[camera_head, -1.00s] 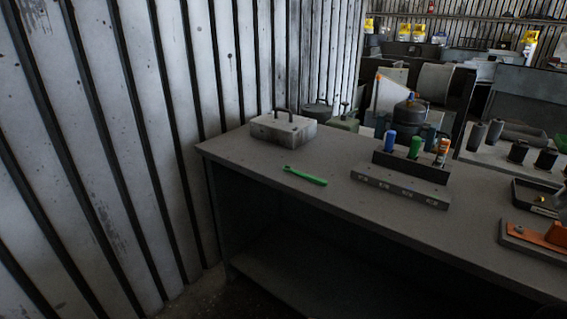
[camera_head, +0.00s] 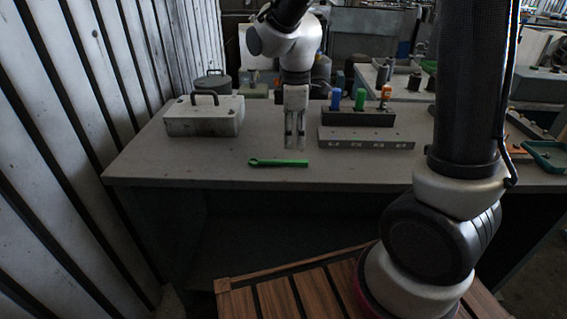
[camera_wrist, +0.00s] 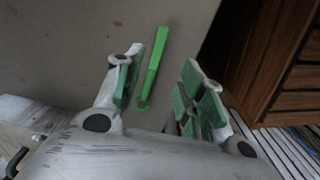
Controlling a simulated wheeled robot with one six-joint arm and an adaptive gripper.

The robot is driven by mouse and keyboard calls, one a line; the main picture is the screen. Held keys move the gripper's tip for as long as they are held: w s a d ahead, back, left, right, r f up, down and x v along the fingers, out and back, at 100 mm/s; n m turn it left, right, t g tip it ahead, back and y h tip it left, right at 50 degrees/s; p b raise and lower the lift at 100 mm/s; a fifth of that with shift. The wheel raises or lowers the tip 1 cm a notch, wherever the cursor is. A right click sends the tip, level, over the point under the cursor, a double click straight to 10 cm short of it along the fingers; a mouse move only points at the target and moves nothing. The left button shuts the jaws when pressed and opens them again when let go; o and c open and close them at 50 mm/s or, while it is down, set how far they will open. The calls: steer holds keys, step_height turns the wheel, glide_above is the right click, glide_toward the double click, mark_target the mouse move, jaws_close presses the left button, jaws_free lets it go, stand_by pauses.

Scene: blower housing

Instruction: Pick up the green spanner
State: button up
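The green spanner (camera_head: 280,162) lies flat on the grey workbench (camera_head: 220,172) near its front edge, with its ring end to the left. My gripper (camera_head: 294,146) points down just above and behind the spanner in the head view. In the wrist view the spanner (camera_wrist: 153,66) shows between the two green-padded fingers of my gripper (camera_wrist: 160,85), closer to the left finger. The fingers are apart and hold nothing. The spanner's lower end in the wrist view is near the gripper body.
A grey metal box with a handle (camera_head: 203,115) stands at the back left. A rack with blue, green and orange-handled tools (camera_head: 357,118) stands behind a grey slotted block (camera_head: 366,139) to the right. A green-rimmed tray (camera_head: 545,155) is far right. The ribbed wall (camera_head: 100,90) bounds the left.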

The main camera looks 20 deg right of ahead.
mark_target(292, 160)
steer(key=f, duration=0.7)
steer(key=shift+w+a+f, duration=0.15)
steer(key=shift+w+f, duration=0.15)
steer(key=shift+w, duration=0.05)
steer(key=shift+c, duration=0.4)
jaws_close()
